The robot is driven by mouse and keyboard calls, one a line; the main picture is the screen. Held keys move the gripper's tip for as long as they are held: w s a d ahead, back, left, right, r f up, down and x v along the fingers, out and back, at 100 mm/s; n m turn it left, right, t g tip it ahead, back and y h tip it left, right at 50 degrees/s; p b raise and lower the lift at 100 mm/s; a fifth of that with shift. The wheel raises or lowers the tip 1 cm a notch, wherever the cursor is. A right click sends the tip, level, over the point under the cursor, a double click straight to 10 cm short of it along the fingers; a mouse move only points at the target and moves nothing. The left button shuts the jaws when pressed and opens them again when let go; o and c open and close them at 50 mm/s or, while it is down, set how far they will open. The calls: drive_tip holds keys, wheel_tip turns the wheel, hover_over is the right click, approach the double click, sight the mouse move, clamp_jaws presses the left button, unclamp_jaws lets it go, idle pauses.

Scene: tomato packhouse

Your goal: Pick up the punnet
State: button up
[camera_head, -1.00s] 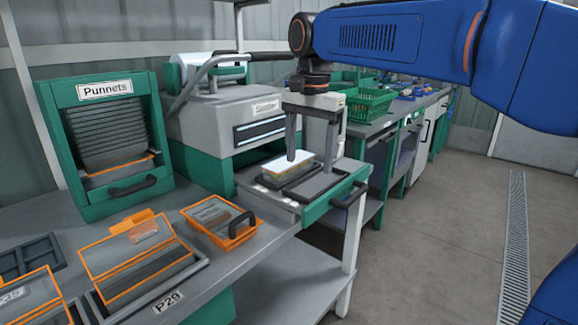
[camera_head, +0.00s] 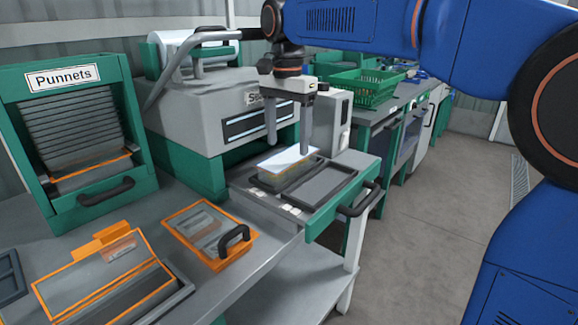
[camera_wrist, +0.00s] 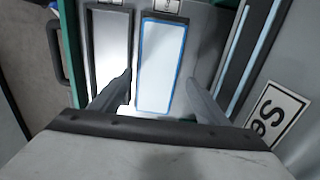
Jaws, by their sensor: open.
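The punnet (camera_head: 283,176) sits in the left slot of the sealer's pulled-out tray (camera_head: 337,209). It has a flat white top and contents that look greenish-yellow through its side. In the wrist view the punnet (camera_wrist: 162,65) shows as a pale rectangle with a blue rim. My gripper (camera_head: 288,148) is open and points down over the punnet. In the wrist view my gripper (camera_wrist: 159,78) has one finger on each side of the punnet, and nothing is held. Whether the fingertips touch it, I cannot tell.
The other tray slot (camera_head: 328,187) is empty. The grey sealer (camera_head: 205,115) stands close behind. A green punnet dispenser (camera_head: 90,140) is at left. An orange-rimmed container (camera_head: 208,232) with a black handle lies on the bench. A green crate (camera_head: 362,90) stands at the back.

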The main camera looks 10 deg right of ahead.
sight(289, 158)
drive_tip(key=shift+s+d+f, duration=0.1)
drive_tip(key=shift+f, duration=1.05)
drive_tip(key=shift+d+f, duration=0.1)
drive_tip(key=shift+f, duration=1)
drive_tip(key=c, duration=0.9)
drive_tip(key=shift+r, duration=0.1)
